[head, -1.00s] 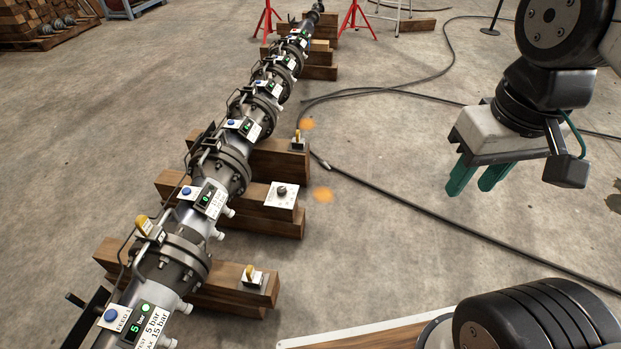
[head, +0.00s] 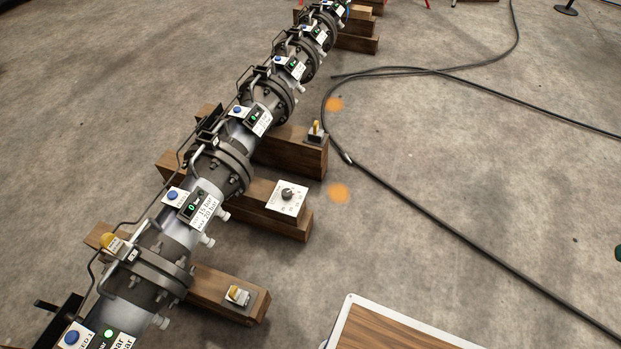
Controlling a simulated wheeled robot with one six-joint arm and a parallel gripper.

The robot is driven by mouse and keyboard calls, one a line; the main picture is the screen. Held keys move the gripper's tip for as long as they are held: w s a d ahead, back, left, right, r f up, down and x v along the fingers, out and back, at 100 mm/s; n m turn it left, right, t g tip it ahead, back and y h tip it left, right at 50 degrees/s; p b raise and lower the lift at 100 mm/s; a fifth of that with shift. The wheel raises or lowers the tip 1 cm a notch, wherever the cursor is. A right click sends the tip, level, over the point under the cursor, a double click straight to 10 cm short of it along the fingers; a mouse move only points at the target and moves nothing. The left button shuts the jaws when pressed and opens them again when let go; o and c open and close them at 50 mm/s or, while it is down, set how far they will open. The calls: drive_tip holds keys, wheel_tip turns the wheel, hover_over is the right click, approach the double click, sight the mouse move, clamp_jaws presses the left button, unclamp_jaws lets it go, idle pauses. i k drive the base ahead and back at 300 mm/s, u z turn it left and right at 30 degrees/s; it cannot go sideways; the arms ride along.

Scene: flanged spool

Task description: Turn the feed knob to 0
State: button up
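A dark round knob (head: 288,194) sits on a white square plate (head: 277,205) with small marks around it. The plate is fixed on top of a wooden block (head: 262,218) beside the pipe. The marks are too small to read, and I cannot tell where the knob points. I take it to be the feed knob. Only a green sliver of my gripper (head: 618,253) shows at the right edge, well apart from the knob. Its fingers' opening is hidden.
The flanged pipe (head: 180,235) runs diagonally, with displays and blue buttons. A black cable (head: 430,218) lies on the floor. A wood-topped panel (head: 390,335) is at bottom.

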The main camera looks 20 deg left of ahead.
sight(286, 193)
drive_tip(key=u, duration=0.15)
drive_tip(key=i, duration=0.6)
drive_tip(key=u, duration=0.7)
drive_tip(key=i, duration=0.4)
drive_tip(key=u, duration=0.45)
